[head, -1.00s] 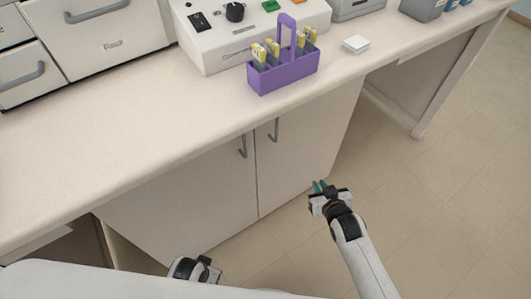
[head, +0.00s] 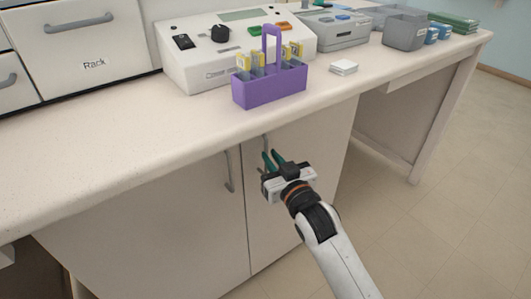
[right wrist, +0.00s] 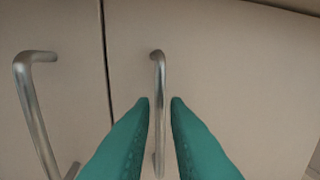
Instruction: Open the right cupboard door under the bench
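The right cupboard door (head: 306,185) is shut under the bench, level with the left door (head: 150,225). Its upright metal handle shows in the right wrist view (right wrist: 158,75), and its top shows in the head view (head: 266,142). My right gripper (head: 273,158) is open in front of this handle. In the right wrist view its green fingers (right wrist: 160,105) lie to either side of the handle bar, with gaps between. I cannot tell how deep the bar sits between them. My left gripper is out of view.
The left door's handle (right wrist: 38,115) is close on the left, across the door seam. On the bench (head: 110,165) above stand a purple slide rack (head: 270,90) near the front edge and a white machine (head: 215,60). Open floor (head: 400,245) lies to the right.

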